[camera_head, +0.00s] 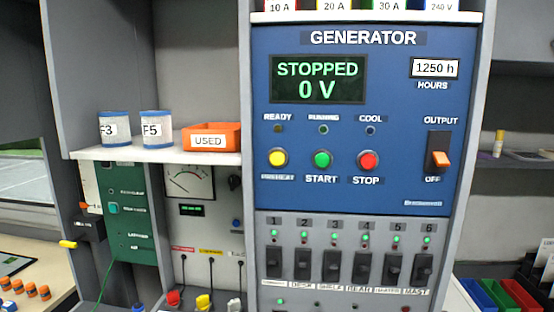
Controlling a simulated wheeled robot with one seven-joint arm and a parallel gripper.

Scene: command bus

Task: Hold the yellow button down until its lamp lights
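The yellow button (278,158) sits at the left of a row on the blue generator panel (420,100), above a label that seems to read PREHEAT. The small READY lamp (278,129) above it looks dark. The green START button (322,159) and red STOP button (368,160) are to its right, under dark RUNNING and COOL lamps. The display (318,80) reads STOPPED, 0 V. Nothing touches the yellow button. My gripper is not in view.
A shelf (200,157) left of the panel holds two labelled rolls (157,130) and an orange USED bin (212,137). The orange OUTPUT switch (440,160) is at the panel's right, above OFF. Several breakers (330,266) line the grey panel below. Space before the buttons looks clear.

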